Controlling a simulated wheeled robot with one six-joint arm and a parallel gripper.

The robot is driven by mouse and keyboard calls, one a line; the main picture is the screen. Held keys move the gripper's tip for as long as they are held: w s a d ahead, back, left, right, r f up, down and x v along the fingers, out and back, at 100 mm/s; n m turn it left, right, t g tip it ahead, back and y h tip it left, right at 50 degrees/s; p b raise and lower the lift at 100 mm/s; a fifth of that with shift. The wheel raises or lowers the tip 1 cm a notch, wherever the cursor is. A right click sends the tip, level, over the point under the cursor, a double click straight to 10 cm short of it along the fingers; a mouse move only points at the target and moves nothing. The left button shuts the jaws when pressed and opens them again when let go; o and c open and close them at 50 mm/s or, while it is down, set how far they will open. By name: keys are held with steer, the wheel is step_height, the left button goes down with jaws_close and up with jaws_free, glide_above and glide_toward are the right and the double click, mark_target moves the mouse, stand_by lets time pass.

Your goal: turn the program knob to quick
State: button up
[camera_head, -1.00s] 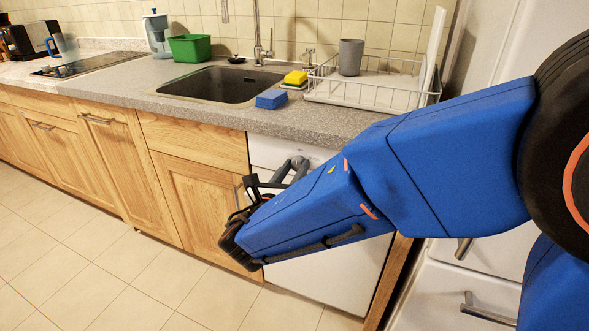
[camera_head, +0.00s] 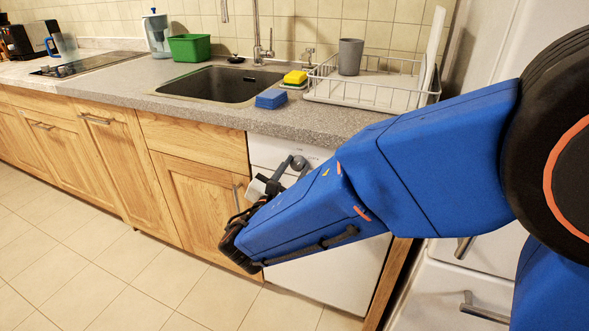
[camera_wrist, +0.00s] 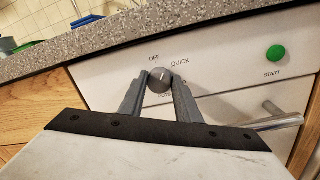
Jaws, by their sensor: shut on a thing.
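The grey round program knob (camera_wrist: 158,76) is on the white appliance panel in the wrist view, with OFF printed above it and QUICK to its upper right. Another label below is partly hidden. A light mark shows on the knob, but its exact pointing is hard to tell. My gripper (camera_wrist: 159,83) is shut on the knob, one grey finger on each side. In the head view my gripper (camera_head: 298,167) is at the upper front of the white appliance (camera_head: 330,270), and the knob is hidden there.
A green START button (camera_wrist: 276,54) and a metal bar handle (camera_wrist: 276,121) are right of the knob. The grey countertop (camera_head: 330,124) overhangs just above. A wooden cabinet (camera_head: 200,195) stands left; the tiled floor in front is clear.

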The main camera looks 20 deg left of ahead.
steer(key=m, duration=0.5)
steer(key=shift+f, duration=0.1)
stand_by(0.4)
steer(key=o, duration=1.1)
steer(key=shift+c, duration=0.2)
steer(key=shift+s, duration=0.1)
steer(key=s, duration=1.7)
steer(key=shift+s+a+f, duration=0.15)
steer(key=shift+a+f, duration=0.25)
steer(key=shift+f, duration=0.05)
